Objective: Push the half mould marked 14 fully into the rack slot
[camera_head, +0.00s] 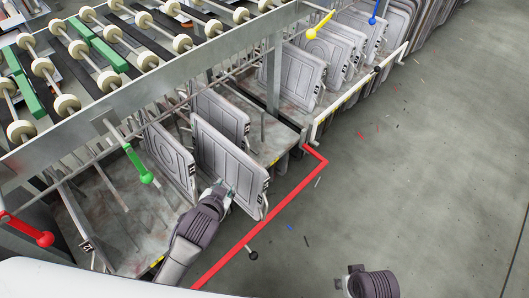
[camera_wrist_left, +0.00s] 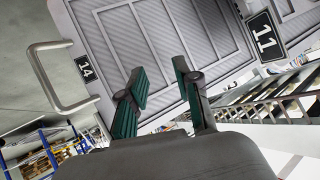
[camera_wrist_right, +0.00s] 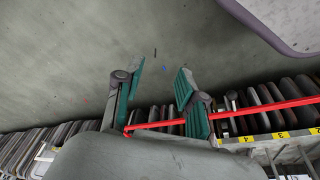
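The half mould marked 14 (camera_head: 222,160) is a grey ribbed panel standing upright in the rack (camera_head: 140,225). Its front edge juts out further than the panel behind it. In the left wrist view the mould (camera_wrist_left: 165,30) fills the upper middle, with its 14 label and a metal handle at the left. My left gripper (camera_head: 228,186) is at the mould's lower face in the head view. Its fingers (camera_wrist_left: 160,72) are apart with nothing between them; contact with the panel cannot be told. My right gripper (camera_wrist_right: 160,82) is open and empty above the floor; it shows at the bottom of the head view (camera_head: 346,284).
Another half mould (camera_head: 168,158) stands to the left, and one (camera_head: 222,112) behind. A red line (camera_head: 250,235) runs along the rack front. A green-knobbed lever (camera_head: 143,172) and a red-knobbed lever (camera_head: 40,238) hang nearby. Open floor (camera_head: 420,190) lies to the right.

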